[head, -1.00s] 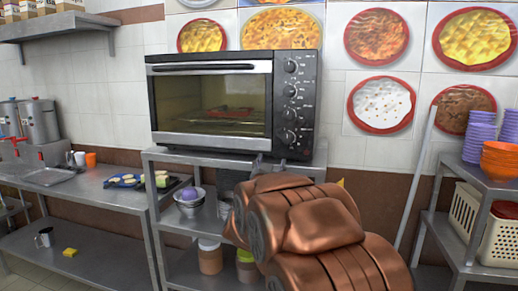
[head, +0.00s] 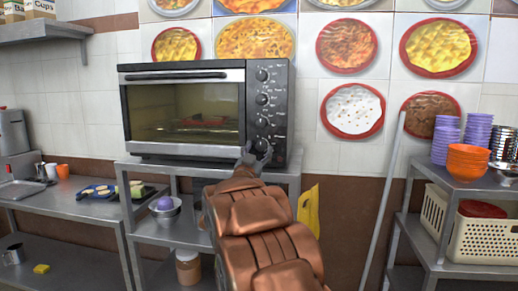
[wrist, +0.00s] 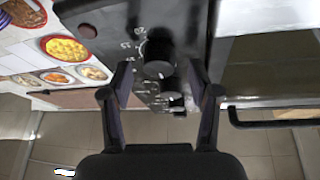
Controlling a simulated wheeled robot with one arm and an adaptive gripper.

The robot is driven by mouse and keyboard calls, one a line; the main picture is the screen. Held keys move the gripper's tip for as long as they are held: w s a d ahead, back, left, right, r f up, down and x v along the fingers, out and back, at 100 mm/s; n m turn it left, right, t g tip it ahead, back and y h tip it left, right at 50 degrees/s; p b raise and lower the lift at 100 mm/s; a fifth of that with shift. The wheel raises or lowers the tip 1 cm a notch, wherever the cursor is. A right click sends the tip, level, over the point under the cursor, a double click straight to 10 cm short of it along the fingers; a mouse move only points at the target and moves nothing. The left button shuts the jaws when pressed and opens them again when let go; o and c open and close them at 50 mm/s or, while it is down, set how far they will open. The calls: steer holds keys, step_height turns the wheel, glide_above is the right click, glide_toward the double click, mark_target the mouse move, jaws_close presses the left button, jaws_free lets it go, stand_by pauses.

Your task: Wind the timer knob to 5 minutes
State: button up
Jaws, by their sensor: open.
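The black toaster oven (head: 190,110) stands on a metal shelf, with a column of knobs on its right panel. The lowest knob, the timer knob (head: 262,146), is partly hidden by my gripper (head: 250,158) in the head view. In the wrist view, which is turned upside down, a dark round knob (wrist: 158,58) with number marks beside it lies between and just beyond the fingertips. My gripper (wrist: 160,80) is open, one finger on each side of that knob.
The oven door handle (wrist: 275,120) sticks out to the right in the wrist view. The metal shelf (head: 200,169) is below the oven. A pole (head: 383,200) leans on the wall to the right, near a rack (head: 440,178) with bowls.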

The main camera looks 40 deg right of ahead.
steer(key=shift+w+d+r, duration=0.15)
steer(key=shift+w+d, duration=0.05)
steer(key=shift+d, duration=0.2)
steer(key=c, duration=1.2)
steer(key=shift+o, duration=0.2)
steer(key=shift+m, duration=0.4)
steer(key=m+g, duration=0.1)
steer(key=m, duration=0.1)
steer(key=m+g, duration=0.2)
steer(key=m, duration=0.1)
steer(key=shift+w+a+m, duration=0.1)
steer(key=shift+m, duration=0.2)
steer(key=shift+r+m+g, duration=0.1)
steer(key=shift+m+g, duration=1)
steer(key=shift+m, duration=1.1)
